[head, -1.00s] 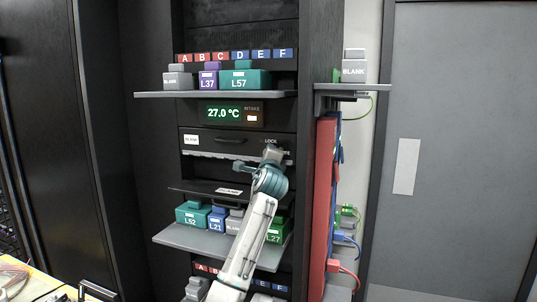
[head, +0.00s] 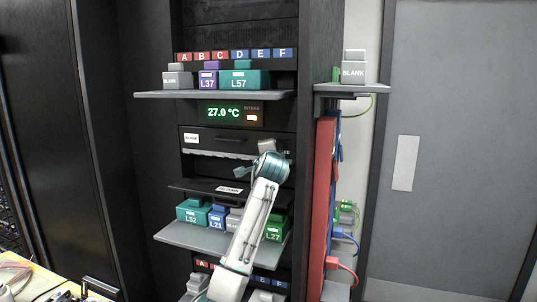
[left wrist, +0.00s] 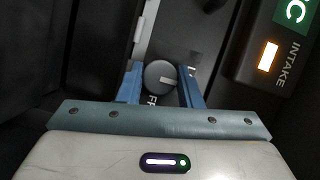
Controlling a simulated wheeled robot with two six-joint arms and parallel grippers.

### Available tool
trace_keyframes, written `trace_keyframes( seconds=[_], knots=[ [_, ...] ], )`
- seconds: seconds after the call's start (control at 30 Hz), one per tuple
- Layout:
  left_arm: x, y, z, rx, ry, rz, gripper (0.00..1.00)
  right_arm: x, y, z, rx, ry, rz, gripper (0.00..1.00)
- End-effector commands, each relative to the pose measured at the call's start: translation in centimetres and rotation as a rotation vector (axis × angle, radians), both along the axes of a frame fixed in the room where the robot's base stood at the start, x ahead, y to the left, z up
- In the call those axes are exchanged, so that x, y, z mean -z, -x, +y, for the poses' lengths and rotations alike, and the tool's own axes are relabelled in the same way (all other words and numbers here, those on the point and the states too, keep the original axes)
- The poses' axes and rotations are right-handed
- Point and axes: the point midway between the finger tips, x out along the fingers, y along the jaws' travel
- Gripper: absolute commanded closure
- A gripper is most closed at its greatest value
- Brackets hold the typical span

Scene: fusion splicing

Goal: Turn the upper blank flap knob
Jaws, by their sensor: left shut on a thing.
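The upper blank flap (head: 225,140) is a dark panel with a white BLANK label at its left, under the temperature display. Its round grey knob (left wrist: 156,72) carries a pale pointer mark and shows in the left wrist view, with part of a "FR..." label beside it. My left gripper (left wrist: 161,88) is shut on the knob, one blue finger on each side. In the head view my left gripper (head: 254,159) sits at the flap's right end and hides the knob and its lettering. My right gripper is not in view.
A shelf (head: 215,95) with grey, purple and teal boxes juts out above. A lower shelf (head: 190,236) holds several coloured boxes under my wrist. A ledge (head: 352,88) with a BLANK box and hanging cables stand at the right. An INTAKE display (left wrist: 265,60) lies close to the gripper.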

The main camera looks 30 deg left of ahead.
Motion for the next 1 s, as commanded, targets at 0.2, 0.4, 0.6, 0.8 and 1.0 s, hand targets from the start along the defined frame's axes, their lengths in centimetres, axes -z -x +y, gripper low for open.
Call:
trace_keyframes(
  seconds=[0.2,0.4,0.6,0.8,1.0],
  knots=[
    [0.3,0.0,0.0,-0.001,0.007,0.004,0.91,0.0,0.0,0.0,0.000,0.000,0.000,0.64],
    [0.3,0.0,0.0,-0.001,0.007,0.005,0.64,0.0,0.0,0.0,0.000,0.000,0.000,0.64],
    [0.2,0.0,0.0,0.000,0.006,0.002,0.46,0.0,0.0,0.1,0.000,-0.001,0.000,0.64],
    [0.1,0.1,-0.1,0.000,0.005,0.000,0.46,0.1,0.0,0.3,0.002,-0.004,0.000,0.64],
    [0.2,1.9,-1.4,0.001,0.005,-0.004,0.46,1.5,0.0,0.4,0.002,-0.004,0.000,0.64]
  ],
)
